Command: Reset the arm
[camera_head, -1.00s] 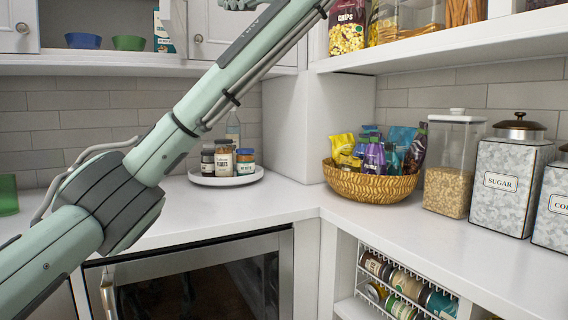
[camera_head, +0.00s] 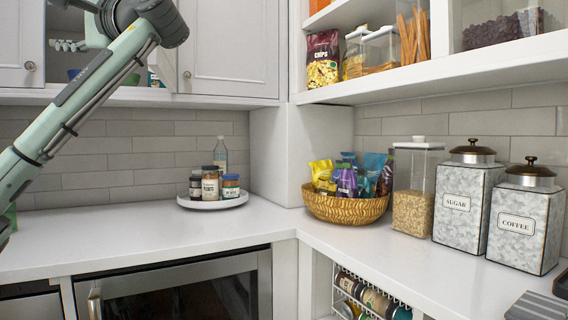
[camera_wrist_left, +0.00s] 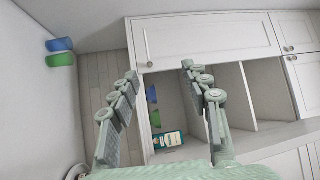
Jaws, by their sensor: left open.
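My left arm rises from the left edge in the head view, and its gripper (camera_head: 62,26) is up in front of the upper cabinet, partly cut off by the top edge. In the left wrist view the two jointed fingers of this gripper (camera_wrist_left: 160,70) stand wide apart with nothing between them. Beyond the fingers is an open cabinet compartment holding a teal-and-white box (camera_wrist_left: 168,140). My right gripper cannot be made out in either view.
A white tray (camera_head: 213,205) with jars, a wicker basket (camera_head: 345,208) of snacks, a sugar canister (camera_head: 462,200) and a coffee canister (camera_head: 522,225) stand on the counter. The left counter (camera_head: 130,240) is largely clear. A grey part shows at the bottom right.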

